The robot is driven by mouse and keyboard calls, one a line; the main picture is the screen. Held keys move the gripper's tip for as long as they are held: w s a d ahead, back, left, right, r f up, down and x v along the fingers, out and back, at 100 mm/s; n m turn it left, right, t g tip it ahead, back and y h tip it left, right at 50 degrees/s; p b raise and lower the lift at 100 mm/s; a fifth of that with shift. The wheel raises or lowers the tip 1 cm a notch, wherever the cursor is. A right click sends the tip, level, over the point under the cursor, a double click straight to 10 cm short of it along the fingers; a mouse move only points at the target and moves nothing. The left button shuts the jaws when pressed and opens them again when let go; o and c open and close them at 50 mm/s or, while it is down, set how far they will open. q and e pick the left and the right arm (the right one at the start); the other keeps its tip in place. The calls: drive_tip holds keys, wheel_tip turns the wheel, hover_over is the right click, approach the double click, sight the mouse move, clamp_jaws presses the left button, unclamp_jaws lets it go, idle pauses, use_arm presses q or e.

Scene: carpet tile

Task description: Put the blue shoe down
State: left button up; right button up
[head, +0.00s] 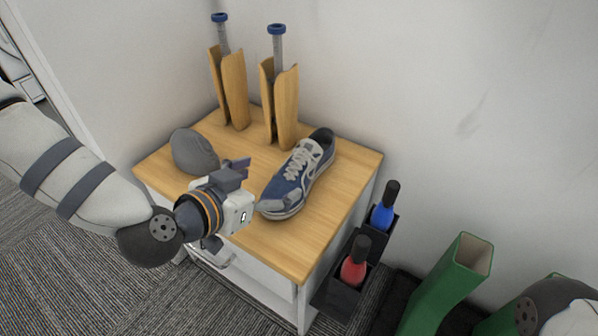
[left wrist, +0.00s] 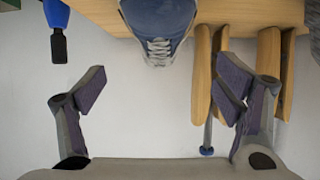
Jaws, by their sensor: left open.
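The blue shoe (head: 298,178), blue and grey with white laces, rests upright on its sole on the wooden top of a small cabinet (head: 278,243). Its toe points toward the front. My left gripper (head: 230,205) is open and empty, to the left of the shoe's toe and apart from it. In the left wrist view the toe and laces of the shoe (left wrist: 160,22) show at the top, beyond the open fingers (left wrist: 162,88). My right gripper is not in view.
A grey rounded object (head: 194,151) sits left on the cabinet top. Two wooden holders (head: 232,88) (head: 283,105) with blue-capped rods stand at the back. Blue (head: 384,210) and red (head: 355,262) bottles sit in black side holders. A green open container (head: 445,290) stands right.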

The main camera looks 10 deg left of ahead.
sight(314, 154)
use_arm(q)
drive_tip(key=b+x, duration=0.1)
drive_tip(key=x, duration=0.2)
drive_tip(key=f+b+x, duration=0.1)
drive_tip(key=b+x, duration=0.1)
drive_tip(key=x, duration=0.2)
drive_tip(key=b+x, duration=0.1)
drive_tip(key=x, duration=0.3)
drive_tip(key=shift+s+a+f+b, duration=0.2)
drive_tip(key=shift+s+b, duration=0.05)
drive_tip(key=shift+b, duration=0.05)
drive_tip(key=shift+w+d, duration=0.1)
drive_tip(key=shift+w, duration=0.05)
drive_tip(key=shift+r, duration=0.2)
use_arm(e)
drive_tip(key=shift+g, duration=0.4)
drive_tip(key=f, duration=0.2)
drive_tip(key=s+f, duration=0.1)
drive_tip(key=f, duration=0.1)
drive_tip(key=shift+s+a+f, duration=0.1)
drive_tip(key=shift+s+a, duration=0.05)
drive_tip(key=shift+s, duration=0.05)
